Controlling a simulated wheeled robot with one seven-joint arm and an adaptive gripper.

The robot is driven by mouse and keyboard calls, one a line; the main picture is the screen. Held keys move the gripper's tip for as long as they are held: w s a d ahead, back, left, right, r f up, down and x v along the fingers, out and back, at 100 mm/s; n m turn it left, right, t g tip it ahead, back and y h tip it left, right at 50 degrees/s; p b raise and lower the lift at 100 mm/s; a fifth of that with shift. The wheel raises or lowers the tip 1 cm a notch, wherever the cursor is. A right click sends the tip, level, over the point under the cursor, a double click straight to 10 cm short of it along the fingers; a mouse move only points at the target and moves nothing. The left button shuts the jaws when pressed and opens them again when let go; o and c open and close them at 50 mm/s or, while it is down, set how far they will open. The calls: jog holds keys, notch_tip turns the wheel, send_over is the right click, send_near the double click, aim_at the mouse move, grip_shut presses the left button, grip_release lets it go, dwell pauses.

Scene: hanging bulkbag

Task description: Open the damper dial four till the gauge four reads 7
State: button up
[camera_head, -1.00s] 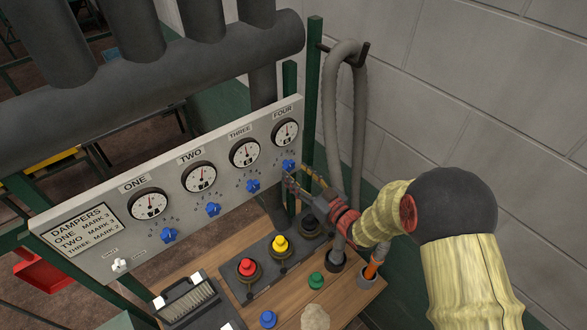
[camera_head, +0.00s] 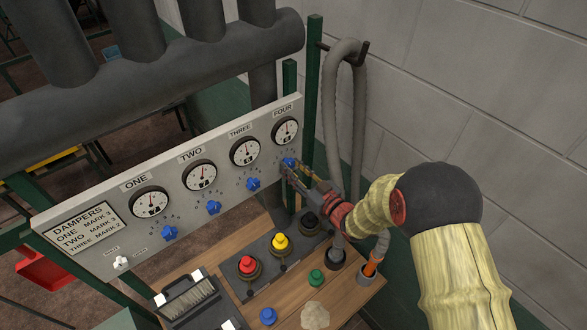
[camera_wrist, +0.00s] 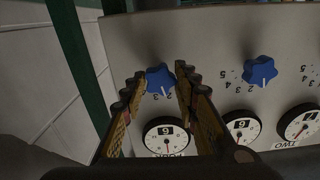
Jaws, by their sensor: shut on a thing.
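Damper dial four is a blue lobed knob (camera_head: 288,162) at the right end of the grey panel, below gauge four (camera_head: 285,131). In the wrist view the dial (camera_wrist: 160,80) sits between the two fingers of my gripper (camera_wrist: 157,86). My gripper (camera_head: 286,169) is shut on the dial and hides part of it in the head view. The wrist view is upside down to the panel. Gauge four (camera_wrist: 167,138) shows a round face with a single-figure window there; the figure looks like 6 or 9, and I cannot tell which.
Dial three (camera_wrist: 260,72) is beside dial four, with gauge three (camera_head: 244,152) above it. A green post (camera_head: 311,110) and a grey hanging hose (camera_head: 333,110) stand right of the panel. Red (camera_head: 247,265) and yellow (camera_head: 279,243) buttons sit on the bench below my gripper.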

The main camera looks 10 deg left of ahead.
jog(key=c, duration=0.4)
jog(key=m+b, duration=0.2)
jog(key=shift+f+m, duration=0.1)
jog(key=shift+m, duration=0.3)
jog(key=shift+m+b, duration=0.5)
jog(key=shift+m, duration=0.9)
jog(key=o, duration=1.1)
